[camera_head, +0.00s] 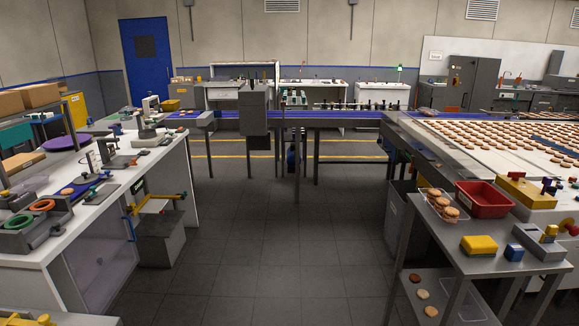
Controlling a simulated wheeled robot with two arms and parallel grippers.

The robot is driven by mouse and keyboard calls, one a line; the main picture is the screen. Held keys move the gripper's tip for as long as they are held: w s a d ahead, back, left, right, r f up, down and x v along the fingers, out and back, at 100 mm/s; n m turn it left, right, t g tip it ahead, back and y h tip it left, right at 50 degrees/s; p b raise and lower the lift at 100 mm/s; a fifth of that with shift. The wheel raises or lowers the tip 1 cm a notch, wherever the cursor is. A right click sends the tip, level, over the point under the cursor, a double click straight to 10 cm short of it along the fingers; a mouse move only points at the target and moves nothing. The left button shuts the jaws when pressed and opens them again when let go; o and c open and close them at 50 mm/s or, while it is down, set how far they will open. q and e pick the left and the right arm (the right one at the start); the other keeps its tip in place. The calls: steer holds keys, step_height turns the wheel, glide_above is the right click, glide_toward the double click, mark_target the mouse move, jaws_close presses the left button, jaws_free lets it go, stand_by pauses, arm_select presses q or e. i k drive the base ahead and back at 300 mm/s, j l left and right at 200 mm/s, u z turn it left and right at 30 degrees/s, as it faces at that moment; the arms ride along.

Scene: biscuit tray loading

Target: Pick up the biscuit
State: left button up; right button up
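Several round brown biscuits (441,202) lie in a small clear tray (428,203) on the grey metal side table at the right. More loose biscuits (422,294) lie on the table's lower shelf, spread apart. Many biscuits (530,128) sit in rows on the wide conveyor behind, at the right. Which single biscuit is meant, I cannot tell. Neither of my grippers shows in the head view.
A red bin (484,199), a yellow block (479,245) and a small blue block (514,252) stand on the side table. A dark bin (401,215) stands beside it. A cluttered white workbench (120,185) runs along the left. The grey floor (285,235) between is clear.

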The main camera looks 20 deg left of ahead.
mark_target(68, 191)
steer(key=i+j+u, duration=0.2)
steer(key=i+u, duration=0.3)
steer(key=i, duration=0.15)
steer(key=i+u, duration=0.45)
steer(key=i, duration=0.2)
steer(key=i+l+u, duration=0.3)
steer(key=i+u, duration=0.2)
steer(key=i, duration=0.15)
